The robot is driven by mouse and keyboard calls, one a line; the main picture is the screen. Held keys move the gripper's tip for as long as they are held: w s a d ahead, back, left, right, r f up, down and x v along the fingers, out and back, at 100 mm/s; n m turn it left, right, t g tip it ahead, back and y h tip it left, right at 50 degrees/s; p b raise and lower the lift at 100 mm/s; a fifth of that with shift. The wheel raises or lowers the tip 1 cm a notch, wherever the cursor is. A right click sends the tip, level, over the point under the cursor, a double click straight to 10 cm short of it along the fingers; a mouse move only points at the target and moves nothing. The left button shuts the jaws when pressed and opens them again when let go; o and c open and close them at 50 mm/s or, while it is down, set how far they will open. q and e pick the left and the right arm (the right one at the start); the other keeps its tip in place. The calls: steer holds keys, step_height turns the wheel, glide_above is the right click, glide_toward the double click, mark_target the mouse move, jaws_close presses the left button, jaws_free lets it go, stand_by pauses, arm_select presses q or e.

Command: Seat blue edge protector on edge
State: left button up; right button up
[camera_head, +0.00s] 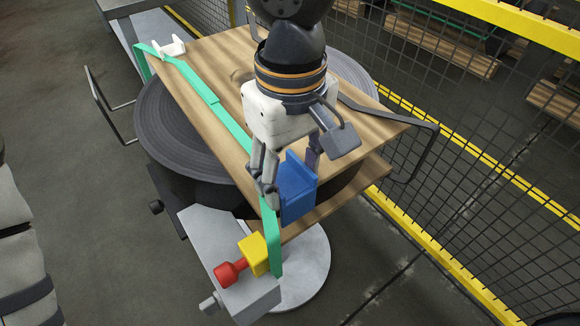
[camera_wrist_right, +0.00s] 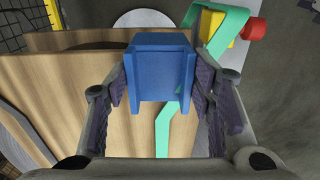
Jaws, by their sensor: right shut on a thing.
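The blue edge protector (camera_head: 299,190) is an angled piece held between the fingers of my right gripper (camera_head: 288,178). It is at the near end of the wooden board (camera_head: 235,75), over or beside its edge. In the right wrist view the blue protector (camera_wrist_right: 160,72) sits between both finger pads of the right gripper (camera_wrist_right: 161,82). The green strap (camera_head: 222,115) runs along the board and down past the near edge, partly hidden by the gripper and protector. I cannot tell whether the protector touches the board or strap. My left gripper is out of view.
A white edge piece (camera_head: 166,49) sits at the board's far left corner by the strap. A yellow block (camera_head: 253,254) and red knob (camera_head: 230,272) are on the grey bracket (camera_head: 250,297) below the near edge. A mesh fence (camera_head: 470,150) stands to the right.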

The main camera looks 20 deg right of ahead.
steer(key=shift+f, duration=0.1)
stand_by(0.3)
steer(key=o, duration=1.2)
steer(key=shift+o, duration=0.2)
